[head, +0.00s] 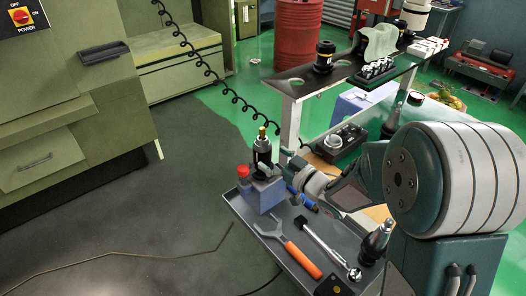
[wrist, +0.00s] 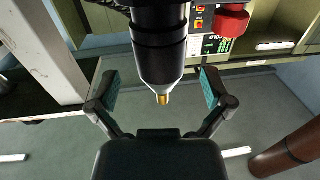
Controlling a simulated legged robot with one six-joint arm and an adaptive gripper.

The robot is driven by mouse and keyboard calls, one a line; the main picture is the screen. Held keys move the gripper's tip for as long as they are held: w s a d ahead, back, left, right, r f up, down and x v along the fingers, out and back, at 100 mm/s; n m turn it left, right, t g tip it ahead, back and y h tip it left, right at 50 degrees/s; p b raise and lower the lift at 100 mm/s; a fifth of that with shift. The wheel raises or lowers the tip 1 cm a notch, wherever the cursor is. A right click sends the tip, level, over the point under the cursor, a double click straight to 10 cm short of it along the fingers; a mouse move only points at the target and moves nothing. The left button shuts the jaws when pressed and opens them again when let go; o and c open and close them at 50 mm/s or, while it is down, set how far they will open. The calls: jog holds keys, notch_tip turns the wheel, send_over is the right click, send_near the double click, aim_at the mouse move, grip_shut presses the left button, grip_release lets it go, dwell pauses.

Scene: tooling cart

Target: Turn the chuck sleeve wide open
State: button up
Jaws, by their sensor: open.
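The chuck (head: 262,150) stands upright in a blue-grey block (head: 258,197) at the far corner of the cart's tray. It has a black sleeve, a pale tapered nose and a brass-coloured tip. My gripper (head: 275,168) is beside it, reaching in from the right. In the wrist view the chuck's black sleeve (wrist: 160,45) comes down from the top edge between the two teal-padded fingers of my gripper (wrist: 158,88). The fingers are spread, with a visible gap on each side of the sleeve. The chuck's lower part is partly hidden by my gripper in the head view.
A red-capped item (head: 243,171) stands left of the block. An orange-handled wrench (head: 302,260), a ratchet (head: 325,243) and a black tool holder (head: 375,242) lie or stand on the tray (head: 262,238). A shelf (head: 300,80) with more holders rises behind.

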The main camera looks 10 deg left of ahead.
jog(key=v, duration=0.8)
jog(key=s+d+r+m+t+h, duration=0.1)
jog(key=d+r+m+h, duration=0.25)
jog(key=d+h, duration=0.35)
jog(key=d+r+m+t+h, duration=0.1)
jog(key=d+r+m+h, duration=0.25)
jog(key=d+h, duration=0.35)
jog(key=s+d+m+g, duration=0.1)
jog(key=s+m+g, duration=0.3)
jog(key=s, duration=1.5)
jog(key=g, duration=0.2)
jog(key=shift+s+d+g+h, duration=0.25)
jog(key=shift+s+g+h, duration=0.15)
